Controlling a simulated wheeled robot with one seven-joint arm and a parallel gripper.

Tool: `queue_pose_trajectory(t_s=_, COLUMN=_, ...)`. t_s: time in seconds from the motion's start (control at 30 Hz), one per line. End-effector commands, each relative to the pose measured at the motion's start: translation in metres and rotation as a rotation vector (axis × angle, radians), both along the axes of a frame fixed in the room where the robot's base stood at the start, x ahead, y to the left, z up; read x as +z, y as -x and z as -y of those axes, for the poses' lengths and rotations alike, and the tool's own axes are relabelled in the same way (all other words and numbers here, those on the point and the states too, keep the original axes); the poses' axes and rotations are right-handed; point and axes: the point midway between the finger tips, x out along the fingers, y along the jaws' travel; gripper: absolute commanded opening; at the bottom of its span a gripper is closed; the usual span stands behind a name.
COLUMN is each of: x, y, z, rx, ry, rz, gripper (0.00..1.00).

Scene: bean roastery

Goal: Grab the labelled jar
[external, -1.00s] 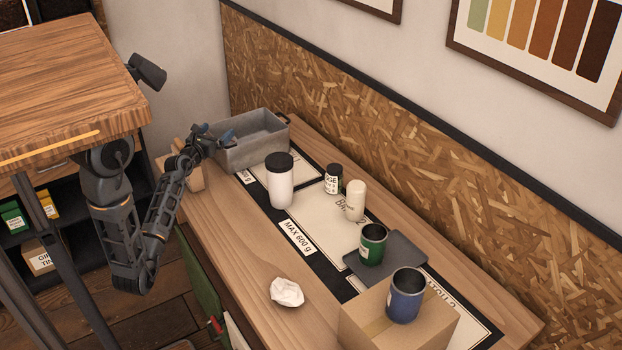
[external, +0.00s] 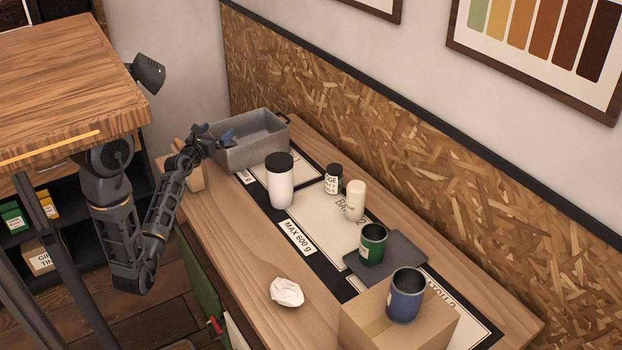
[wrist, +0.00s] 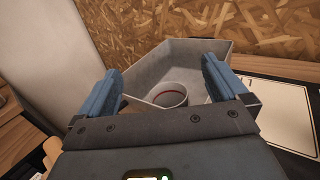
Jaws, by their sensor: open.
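The labelled jar (external: 333,180) is small and dark-lidded, with a white label bearing dark print. It stands upright on the bench, behind and to the right of a larger white canister with a black lid (external: 280,182). My gripper (external: 221,139) is at the near left side of the grey bin (external: 262,150), well to the left of the jar. In the wrist view my gripper (wrist: 163,70) is open with blue fingers apart and nothing between them. That view looks into the bin (wrist: 215,50), where a round pale cup-like item (wrist: 168,95) lies. The jar is not recognisable there.
A cream bottle (external: 355,200) stands close to the jar. A green cup (external: 372,244) sits on a dark tray (external: 402,256). A blue cup (external: 405,295) stands on a cardboard box (external: 378,328). Crumpled paper (external: 286,292) lies on the bare front bench.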

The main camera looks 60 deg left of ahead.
Motion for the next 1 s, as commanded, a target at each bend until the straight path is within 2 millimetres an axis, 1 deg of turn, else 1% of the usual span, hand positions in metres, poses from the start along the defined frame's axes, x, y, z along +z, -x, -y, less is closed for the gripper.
queue_pose_trajectory(t_s=0.27, x=0.000, y=-0.001, z=0.001, rx=-0.002, ry=-0.001, rz=0.001, gripper=0.95)
queue_pose_trajectory(t_s=0.37, x=0.007, y=-0.015, z=0.010, rx=-0.032, ry=-0.012, rz=0.016, gripper=0.95)
queue_pose_trajectory(t_s=0.43, x=0.019, y=-0.040, z=0.026, rx=-0.082, ry=-0.031, rz=0.044, gripper=0.95)
queue_pose_trajectory(t_s=0.47, x=0.026, y=-0.054, z=0.036, rx=-0.113, ry=-0.041, rz=0.061, gripper=0.95)
queue_pose_trajectory(t_s=0.5, x=0.038, y=-0.077, z=0.055, rx=-0.161, ry=-0.059, rz=0.092, gripper=0.95)
queue_pose_trajectory(t_s=0.57, x=0.061, y=-0.117, z=0.092, rx=-0.245, ry=-0.089, rz=0.149, gripper=0.95)
queue_pose_trajectory(t_s=0.6, x=0.077, y=-0.144, z=0.122, rx=-0.301, ry=-0.107, rz=0.190, gripper=0.95)
queue_pose_trajectory(t_s=0.67, x=0.101, y=-0.179, z=0.167, rx=-0.373, ry=-0.129, rz=0.253, gripper=0.95)
queue_pose_trajectory(t_s=0.7, x=0.116, y=-0.199, z=0.198, rx=-0.417, ry=-0.138, rz=0.292, gripper=0.95)
queue_pose_trajectory(t_s=0.77, x=0.137, y=-0.225, z=0.246, rx=-0.473, ry=-0.146, rz=0.345, gripper=0.95)
queue_pose_trajectory(t_s=0.8, x=0.146, y=-0.241, z=0.276, rx=-0.501, ry=-0.143, rz=0.372, gripper=0.95)
queue_pose_trajectory(t_s=0.83, x=0.148, y=-0.250, z=0.293, rx=-0.512, ry=-0.137, rz=0.383, gripper=0.95)
queue_pose_trajectory(t_s=0.87, x=0.145, y=-0.258, z=0.306, rx=-0.514, ry=-0.129, rz=0.385, gripper=0.95)
queue_pose_trajectory(t_s=0.9, x=0.134, y=-0.265, z=0.314, rx=-0.505, ry=-0.115, rz=0.375, gripper=0.95)
queue_pose_trajectory(t_s=0.97, x=0.111, y=-0.271, z=0.321, rx=-0.480, ry=-0.092, rz=0.342, gripper=0.95)
queue_pose_trajectory(t_s=1.0, x=0.093, y=-0.273, z=0.322, rx=-0.457, ry=-0.077, rz=0.313, gripper=0.95)
